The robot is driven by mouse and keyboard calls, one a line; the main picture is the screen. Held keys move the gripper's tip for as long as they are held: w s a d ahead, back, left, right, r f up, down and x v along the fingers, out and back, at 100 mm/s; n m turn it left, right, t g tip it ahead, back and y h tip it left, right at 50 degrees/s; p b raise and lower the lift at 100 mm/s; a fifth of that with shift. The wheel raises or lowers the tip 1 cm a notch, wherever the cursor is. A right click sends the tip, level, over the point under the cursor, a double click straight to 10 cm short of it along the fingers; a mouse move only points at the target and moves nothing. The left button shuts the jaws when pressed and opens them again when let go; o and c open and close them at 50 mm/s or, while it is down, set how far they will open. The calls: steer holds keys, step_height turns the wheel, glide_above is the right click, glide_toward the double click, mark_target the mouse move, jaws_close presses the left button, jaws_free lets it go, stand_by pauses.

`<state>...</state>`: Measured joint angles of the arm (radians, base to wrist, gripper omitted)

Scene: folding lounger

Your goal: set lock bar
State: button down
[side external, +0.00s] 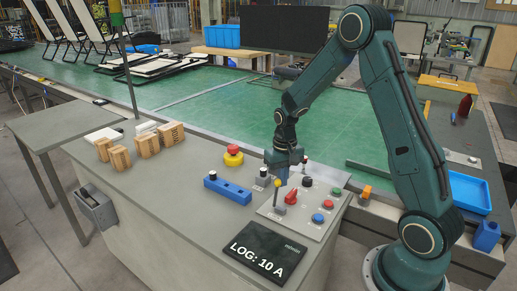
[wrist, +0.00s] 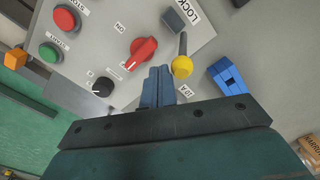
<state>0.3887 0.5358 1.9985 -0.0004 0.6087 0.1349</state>
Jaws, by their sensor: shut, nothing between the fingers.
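The control panel (side external: 318,221) lies on the grey bench top. Near its left edge stands a lever with a yellow ball knob (side external: 277,184), its stem rising from a dark base. In the wrist view the yellow knob (wrist: 182,66) is just right of my fingertips, apart from them, and a LOCK label (wrist: 189,10) is by the panel's corner. My gripper (side external: 283,177) is above the panel, fingers together and empty; the shut fingers also show in the wrist view (wrist: 157,88). A blue bar (side external: 228,189) lies left of the panel. No part reads clearly as a lock bar.
The panel carries a red rotary switch (wrist: 143,52), a black knob (wrist: 103,87), and red and green buttons. A red emergency button (side external: 233,156) stands behind the blue bar. A LOG: 10 A display (side external: 263,252) is in front. Wooden blocks (side external: 147,145) stand left.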

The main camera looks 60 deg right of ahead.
steer(key=shift+a, duration=0.35)
steer(key=shift+a+r, duration=0.1)
steer(key=shift+a, duration=0.6)
steer(key=shift+a+r, duration=0.1)
steer(key=shift+a, duration=0.15)
steer(key=shift+r, duration=0.15)
step_height(320, 180, up, 8)
steer(key=d, duration=0.1)
stand_by(1.2)
